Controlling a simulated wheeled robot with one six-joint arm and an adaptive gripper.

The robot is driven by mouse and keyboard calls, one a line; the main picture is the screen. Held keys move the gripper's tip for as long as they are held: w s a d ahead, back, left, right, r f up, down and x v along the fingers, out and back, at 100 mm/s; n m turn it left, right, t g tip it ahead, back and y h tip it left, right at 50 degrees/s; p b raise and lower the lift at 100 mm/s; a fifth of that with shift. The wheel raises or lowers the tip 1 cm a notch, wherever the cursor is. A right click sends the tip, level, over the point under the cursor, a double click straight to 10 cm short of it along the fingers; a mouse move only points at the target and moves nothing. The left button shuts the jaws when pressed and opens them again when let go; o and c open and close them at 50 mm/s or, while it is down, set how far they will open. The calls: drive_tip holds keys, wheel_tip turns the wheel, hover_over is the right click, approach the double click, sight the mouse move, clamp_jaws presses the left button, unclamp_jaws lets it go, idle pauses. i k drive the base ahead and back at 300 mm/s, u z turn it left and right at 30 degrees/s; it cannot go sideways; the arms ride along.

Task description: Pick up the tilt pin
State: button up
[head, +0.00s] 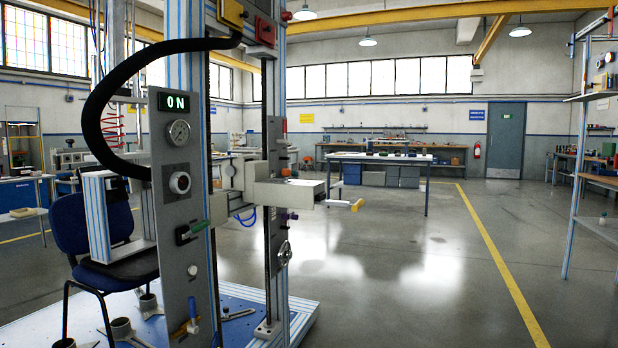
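A tall chair-testing machine (203,200) with metal columns fills the left of the head view. I cannot tell which part, if any, is the tilt pin. Small handled parts show on the machine: a green-handled lever (190,232) on the front panel, a blue-handled part (193,312) near its foot, a yellow-ended bar (355,205) sticking out to the right, and a small purple knob (291,215). A blue chair (72,225) stands on the machine's base, partly hidden by a frame. My gripper is not in view.
The machine's blue base plate (255,318) spreads over the lower left floor. Open grey floor with a yellow line (490,245) lies to the right. A shelf rack (580,150) stands at the right edge. A workbench (428,185) stands farther back.

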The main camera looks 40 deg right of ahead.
sight(286, 173)
drive_tip(key=z, duration=1.3)
